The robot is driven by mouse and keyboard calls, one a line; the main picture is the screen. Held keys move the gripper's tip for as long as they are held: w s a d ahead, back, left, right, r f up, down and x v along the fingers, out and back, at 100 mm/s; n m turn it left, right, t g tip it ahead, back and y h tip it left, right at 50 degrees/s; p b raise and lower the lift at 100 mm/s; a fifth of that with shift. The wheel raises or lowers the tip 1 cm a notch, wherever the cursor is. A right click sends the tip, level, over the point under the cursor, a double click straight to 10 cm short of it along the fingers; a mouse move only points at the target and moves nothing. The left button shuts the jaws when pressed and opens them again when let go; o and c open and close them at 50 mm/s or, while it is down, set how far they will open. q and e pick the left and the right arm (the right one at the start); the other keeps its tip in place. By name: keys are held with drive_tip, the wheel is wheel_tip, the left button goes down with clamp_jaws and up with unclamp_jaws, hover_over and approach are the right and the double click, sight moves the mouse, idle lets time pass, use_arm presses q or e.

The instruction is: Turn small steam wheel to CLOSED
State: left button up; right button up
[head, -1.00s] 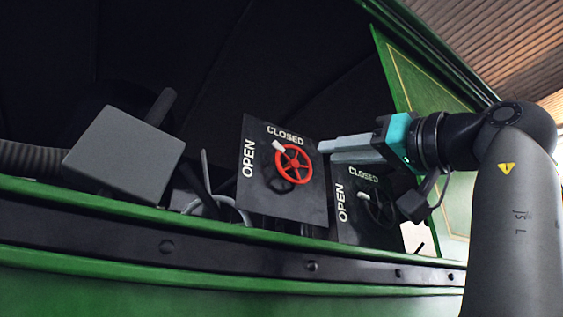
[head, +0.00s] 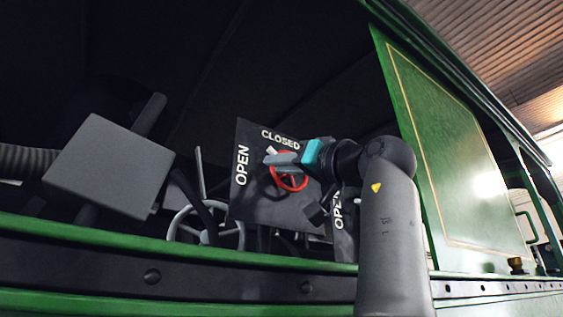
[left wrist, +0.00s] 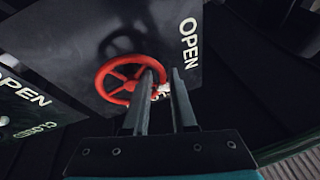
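A red wheel (head: 290,185) sits on a dark plate (head: 250,205) with OPEN at its left and CLOSED along its top. In the left wrist view the red wheel (left wrist: 103,84) shows just beyond the fingers, with a white handle (left wrist: 162,91) on its rim. My left gripper (head: 272,158) is in front of the wheel's upper part and hides some of it. In the left wrist view its fingers (left wrist: 163,82) are apart, with the white handle showing in the gap. I cannot tell whether they touch it. My right gripper is not in view.
A second plate (head: 346,222) is partly hidden behind my arm. A grey box (head: 108,165) and a larger grey wheel (head: 180,222) stand to the left. The green side wall (head: 100,235) runs along the front.

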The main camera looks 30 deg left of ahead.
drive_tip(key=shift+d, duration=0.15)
use_arm(q)
clamp_jaws()
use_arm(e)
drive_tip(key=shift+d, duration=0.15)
use_arm(q)
drive_tip(key=shift+m, duration=0.4)
drive_tip(key=shift+w+d+r+m+t+h, duration=0.15)
drive_tip(key=shift+r+m+t+h, duration=0.8)
drive_tip(key=shift+m, duration=1.75)
drive_tip(key=shift+w+r+m+t+h, duration=0.15)
drive_tip(key=shift+m+t+h, duration=0.45)
drive_tip(key=shift+m+t, duration=1.5)
drive_tip(key=shift+w+d+r+m+t+h, duration=0.15)
drive_tip(key=shift+r+m+t+h, duration=0.5)
drive_tip(key=shift+m, duration=2.65)
drive_tip(key=shift+f, duration=0.1)
